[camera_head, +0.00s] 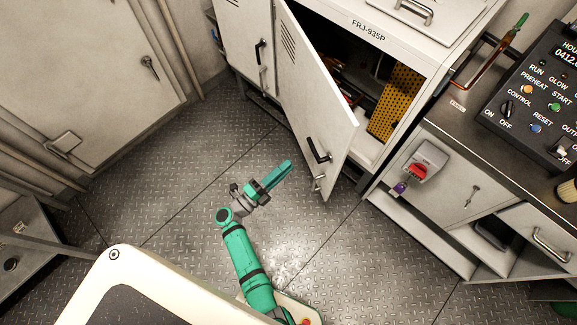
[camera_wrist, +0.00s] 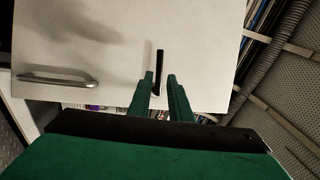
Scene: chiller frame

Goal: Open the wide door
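The wide door (camera_head: 313,95) is a white metal panel. It stands ajar, swung out from the cabinet, with the interior showing behind it. Its black handle (camera_head: 318,151) is near the lower free end, with a small silver latch (camera_head: 319,183) below. My green gripper (camera_head: 283,173) is to the left of the handle, apart from it in the head view. In the wrist view the two fingers (camera_wrist: 160,88) are spread and empty. A dark upright bar (camera_wrist: 159,66) on a white panel shows between and beyond the tips, with a silver bar handle (camera_wrist: 57,79) at left.
The cabinet (camera_head: 408,38) holds a yellow perforated panel (camera_head: 396,102). A narrower closed door (camera_head: 243,35) is to the left. A control console (camera_head: 535,105) and a lower cabinet with a red switch (camera_head: 418,172) stand at right. The metal floor (camera_head: 190,165) left of my gripper is clear.

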